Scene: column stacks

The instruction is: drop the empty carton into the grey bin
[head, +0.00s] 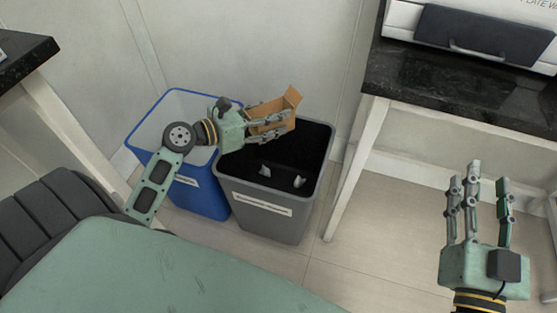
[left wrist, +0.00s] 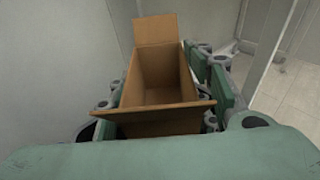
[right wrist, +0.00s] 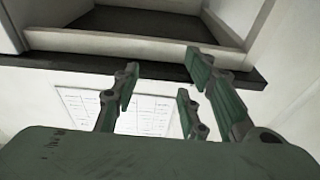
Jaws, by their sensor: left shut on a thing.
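The empty carton (head: 285,103) is a small brown open box, held by my left gripper (head: 268,124) above the grey bin (head: 268,197). In the left wrist view the carton (left wrist: 160,80) shows its bare inside and raised flaps, with the fingers of my left gripper (left wrist: 160,105) on both sides. The grey bin has a dark inside with a few small pale pieces in it. My right gripper (head: 481,190) is open and empty at the right, away from the bins; its spread fingers also show in the right wrist view (right wrist: 160,90).
A blue bin (head: 202,192) stands against the left side of the grey bin. A dark-topped counter (head: 440,90) with a white machine (head: 400,14) is at the right. Another dark counter (head: 22,52) is at the left. Tiled floor lies between the grey bin and the right counter.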

